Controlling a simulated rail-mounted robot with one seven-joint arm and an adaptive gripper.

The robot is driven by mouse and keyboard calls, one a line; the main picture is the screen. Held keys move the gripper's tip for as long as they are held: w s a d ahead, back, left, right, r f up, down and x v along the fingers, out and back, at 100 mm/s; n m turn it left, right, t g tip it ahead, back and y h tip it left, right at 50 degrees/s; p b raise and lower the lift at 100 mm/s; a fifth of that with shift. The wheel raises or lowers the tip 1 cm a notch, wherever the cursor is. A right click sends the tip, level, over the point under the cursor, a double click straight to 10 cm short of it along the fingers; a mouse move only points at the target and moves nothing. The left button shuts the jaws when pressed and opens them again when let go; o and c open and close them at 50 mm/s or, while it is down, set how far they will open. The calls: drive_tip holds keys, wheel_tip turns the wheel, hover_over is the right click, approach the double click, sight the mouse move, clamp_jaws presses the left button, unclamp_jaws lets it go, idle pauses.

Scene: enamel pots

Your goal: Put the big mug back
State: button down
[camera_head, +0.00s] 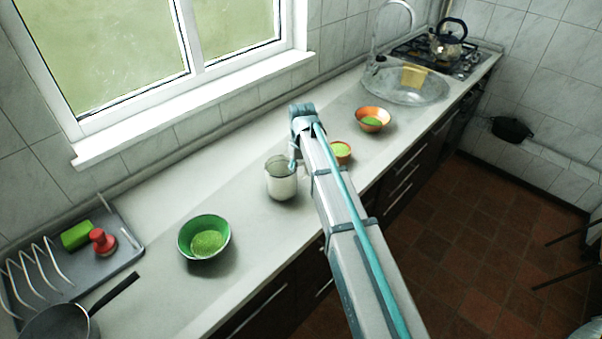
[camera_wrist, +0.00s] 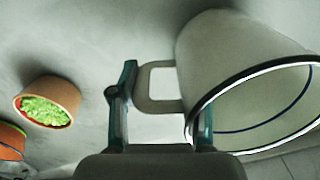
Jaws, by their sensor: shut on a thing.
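The big mug (camera_head: 281,181) is white enamel with a dark rim. It is over the counter left of my arm in the head view; I cannot tell there whether it touches the counter. In the wrist view the mug (camera_wrist: 235,62) fills the right side, its open mouth toward the camera. My gripper (camera_wrist: 160,120) is at the mug's handle side, with the handle between the fingers and one finger against the wall near the rim. My gripper (camera_head: 293,164) shows only partly beside the mug in the head view, mostly hidden behind my arm.
A green bowl (camera_head: 204,239) stands to the left on the counter (camera_head: 165,190). A grey rack tray (camera_head: 122,258) and a pan (camera_head: 58,322) are at far left; the sink (camera_head: 405,88) is at the back.

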drive_tip(key=shift+f, duration=0.85)
drive_tip(key=shift+f, duration=0.1)
drive_tip(key=c, duration=0.5)
unclamp_jaws()
drive_tip(key=shift+c, duration=0.2)
wheel_tip(320, 180, up, 12)
drive_tip(key=b, duration=0.3)
drive_tip(key=shift+d, duration=0.15)
